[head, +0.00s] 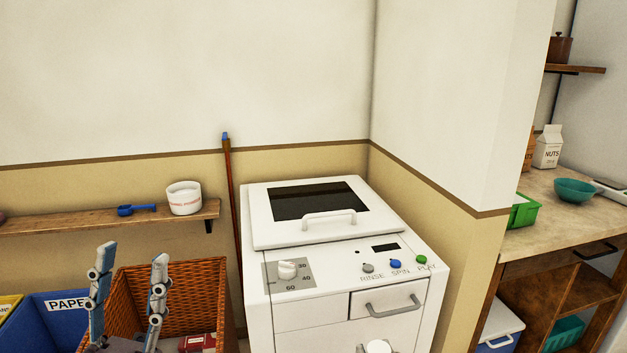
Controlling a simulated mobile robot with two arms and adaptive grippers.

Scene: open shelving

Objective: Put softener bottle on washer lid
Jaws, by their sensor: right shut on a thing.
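The washer (293,316) stands in the middle of the head view. Its white lid (268,232) is shut, with a dark window and a pale handle (329,218), and its top is bare. My left gripper (127,279) is at the lower left, in front of a wicker basket, with its two fingers apart and nothing between them. My right gripper is out of view. I cannot make out a softener bottle for certain. A white rounded thing (377,347) shows at the bottom edge in front of the washer, mostly cut off; I cannot tell what it is.
A wall shelf (80,222) holds a white tub (184,199) and a blue scoop (136,210). A wicker basket (205,272) and a blue paper bin (40,318) stand left of the washer. A wall corner juts out on the right, before a counter (545,225).

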